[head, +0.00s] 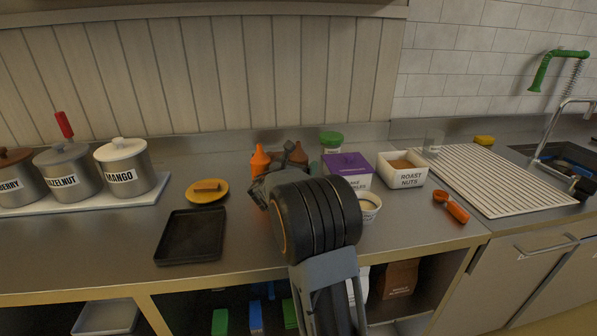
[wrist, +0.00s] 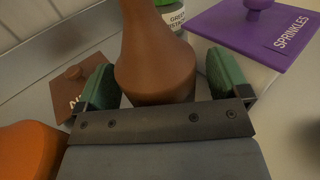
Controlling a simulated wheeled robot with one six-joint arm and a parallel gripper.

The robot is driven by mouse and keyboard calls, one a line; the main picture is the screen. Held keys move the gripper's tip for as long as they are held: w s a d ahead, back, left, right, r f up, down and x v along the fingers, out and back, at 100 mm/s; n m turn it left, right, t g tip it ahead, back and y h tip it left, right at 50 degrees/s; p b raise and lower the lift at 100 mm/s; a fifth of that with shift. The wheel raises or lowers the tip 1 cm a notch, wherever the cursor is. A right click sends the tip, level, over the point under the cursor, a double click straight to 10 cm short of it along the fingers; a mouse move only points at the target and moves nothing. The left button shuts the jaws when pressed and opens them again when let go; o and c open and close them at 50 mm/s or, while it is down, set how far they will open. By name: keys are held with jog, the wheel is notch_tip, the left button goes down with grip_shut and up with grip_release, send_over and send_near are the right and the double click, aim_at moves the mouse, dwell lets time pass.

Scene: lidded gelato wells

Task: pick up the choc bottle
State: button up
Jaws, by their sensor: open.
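The choc bottle, a brown squeeze bottle with a tapering neck, fills the upper middle of the wrist view (wrist: 155,50). In the head view its brown top (head: 298,154) shows behind my arm, and the rest is hidden. My gripper (wrist: 162,80) is open, with one green finger on each side of the bottle's wide lower part. The bottle stands between the fingers; whether either finger touches it I cannot tell.
An orange bottle (head: 260,160) stands close on the left. A purple-lidded sprinkles box (head: 347,167) is close on the right, with a green-lidded jar (head: 331,140) behind. A brown lidded container (wrist: 82,88) is left of the gripper. A black tray (head: 190,236) lies front left.

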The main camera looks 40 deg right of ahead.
jog(key=shift+w+d, duration=0.1)
jog(key=shift+c, duration=0.4)
jog(key=c, duration=0.9)
jog(key=shift+r, duration=0.15)
